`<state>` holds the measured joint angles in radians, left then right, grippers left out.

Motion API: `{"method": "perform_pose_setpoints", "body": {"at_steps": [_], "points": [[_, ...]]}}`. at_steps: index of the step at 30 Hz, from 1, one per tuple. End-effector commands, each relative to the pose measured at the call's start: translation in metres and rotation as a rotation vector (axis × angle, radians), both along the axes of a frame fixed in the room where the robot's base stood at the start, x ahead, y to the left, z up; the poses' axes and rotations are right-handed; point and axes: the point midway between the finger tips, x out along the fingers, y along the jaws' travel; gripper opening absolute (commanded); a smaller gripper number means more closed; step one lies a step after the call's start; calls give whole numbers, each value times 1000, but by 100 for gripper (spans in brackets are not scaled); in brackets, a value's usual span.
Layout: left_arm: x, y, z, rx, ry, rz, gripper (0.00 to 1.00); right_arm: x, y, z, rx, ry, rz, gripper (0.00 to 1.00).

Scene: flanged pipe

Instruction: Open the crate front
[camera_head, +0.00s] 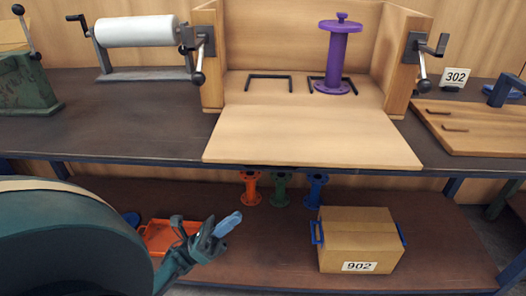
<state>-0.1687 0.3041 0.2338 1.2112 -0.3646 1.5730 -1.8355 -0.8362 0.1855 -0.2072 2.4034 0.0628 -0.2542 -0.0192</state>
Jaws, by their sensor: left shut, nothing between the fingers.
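The wooden crate stands on the workbench, with its back wall (290,40) and side walls upright. Its front panel (310,137) lies flat, folded down toward me and reaching past the bench's front edge. A lever latch with a ball end is on the left side wall (203,58), and another latch (422,62) is on the right one. A purple flanged pipe (339,55) stands upright inside the crate at the right. My left gripper (228,224) is shut and empty, below the bench top and in front of the lower shelf, apart from the crate. My right gripper is not in view.
Black brackets (270,76) lie on the crate floor. A white roll (135,30) is at the back left and a wooden board (480,125) at the right. The lower shelf holds a cardboard box (358,240), an orange tray (160,236) and small flanged pipes (280,190).

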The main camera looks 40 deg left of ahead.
Motion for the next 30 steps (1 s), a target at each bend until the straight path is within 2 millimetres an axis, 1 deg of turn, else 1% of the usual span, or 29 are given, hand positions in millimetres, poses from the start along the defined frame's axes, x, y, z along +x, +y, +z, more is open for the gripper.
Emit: {"method": "perform_pose_setpoints", "body": {"at_steps": [2,5,8,15,18,21,24,30], "points": [[-2,-1,3,0,-5,-1,0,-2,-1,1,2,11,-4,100],[3,-6,10,0,-7,-1,0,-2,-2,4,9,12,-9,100],[12,-15,23,1,-8,-2,0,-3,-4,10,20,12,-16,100],[39,-42,59,-1,-10,-2,0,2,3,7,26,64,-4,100],[50,-53,72,0,-7,-2,0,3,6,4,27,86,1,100],[53,-50,88,2,-6,-1,0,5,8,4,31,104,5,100],[55,-48,98,3,-6,-2,0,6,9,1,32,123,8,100],[57,-47,106,1,-4,-1,0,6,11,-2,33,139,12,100]]}}
